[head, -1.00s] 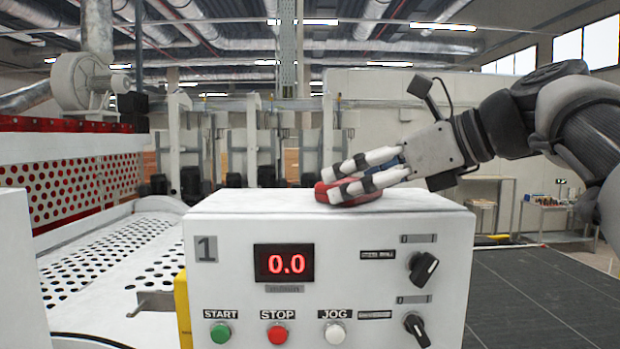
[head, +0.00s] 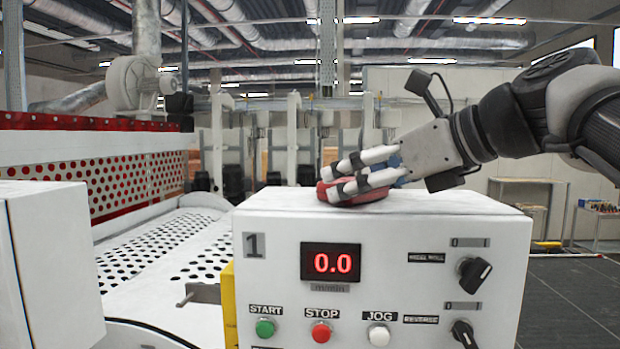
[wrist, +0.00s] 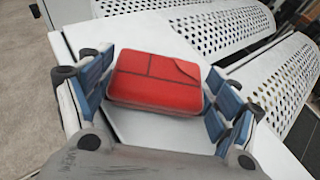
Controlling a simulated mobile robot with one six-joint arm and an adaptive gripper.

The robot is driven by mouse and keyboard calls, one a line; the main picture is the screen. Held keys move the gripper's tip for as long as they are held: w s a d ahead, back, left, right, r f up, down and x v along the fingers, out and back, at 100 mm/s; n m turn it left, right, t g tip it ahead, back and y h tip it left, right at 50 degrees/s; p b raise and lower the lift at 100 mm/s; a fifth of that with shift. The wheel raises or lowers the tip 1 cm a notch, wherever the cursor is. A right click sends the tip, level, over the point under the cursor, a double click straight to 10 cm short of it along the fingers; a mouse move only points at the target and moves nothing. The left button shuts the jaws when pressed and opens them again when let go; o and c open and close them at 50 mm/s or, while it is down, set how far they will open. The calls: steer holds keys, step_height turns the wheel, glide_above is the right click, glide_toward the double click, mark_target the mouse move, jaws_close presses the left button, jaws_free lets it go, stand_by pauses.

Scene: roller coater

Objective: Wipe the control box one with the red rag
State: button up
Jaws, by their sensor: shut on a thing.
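The white control box (head: 380,240) stands close in front, marked 1, with a red 0.0 display. It has green, red and white buttons and two black knobs. My gripper (head: 350,180) is over its top, left of the middle, reaching in from the right. It is shut on the red rag (head: 345,194), a rounded pad lying flat. The rag looks in contact with the box top or just above it. In the wrist view the rag (wrist: 158,82) sits between the blue finger pads, with the white box top (wrist: 160,130) below it.
A white perforated machine bed (head: 155,250) lies left of the box. A white cabinet (head: 45,265) stands at the near left. A yellow part (head: 229,300) shows beside the box's left side. Dark floor (head: 575,290) is open at the right.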

mark_target(311, 200)
steer(key=shift+w+a, duration=0.25)
steer(key=shift+a, duration=0.95)
steer(key=shift+w+a, duration=0.2)
steer(key=shift+a, duration=1.05)
steer(key=shift+w+a, duration=0.25)
steer(key=shift+a, duration=0.95)
steer(key=shift+r, duration=3.05)
step_height(311, 200, up, 3)
steer(key=shift+w+f, duration=0.1)
